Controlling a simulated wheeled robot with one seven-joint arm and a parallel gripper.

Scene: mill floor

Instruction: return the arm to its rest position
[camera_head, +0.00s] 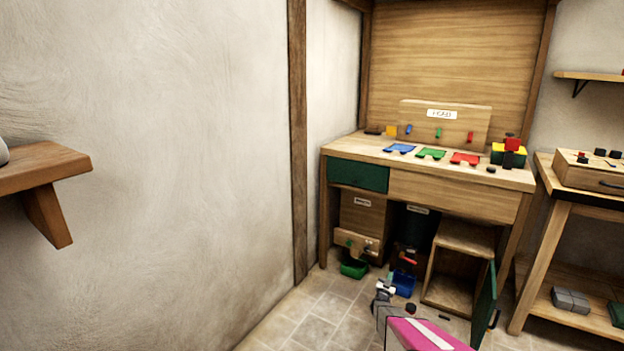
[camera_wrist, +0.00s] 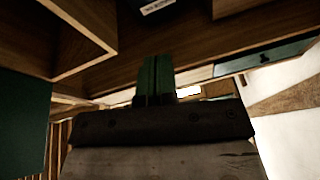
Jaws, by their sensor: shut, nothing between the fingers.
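My gripper (camera_wrist: 156,72) shows in the wrist view with its two green fingers together and nothing between them. In the head view my arm comes in at the bottom edge with a pink link. It reaches low in front of the wooden desk (camera_head: 452,188), near the floor. The gripper's fingertips are too small to make out there. The wrist view looks along the desk's wooden underside, with the open wooden compartment (camera_wrist: 38,35) at upper left.
The desk's green door (camera_head: 485,302) stands open just right of my arm. A blue bin (camera_head: 404,282) and a green bin (camera_head: 354,269) sit below the desk. A side table (camera_head: 545,230) stands at right, a wall shelf (camera_head: 40,168) at left. Floor at lower left is clear.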

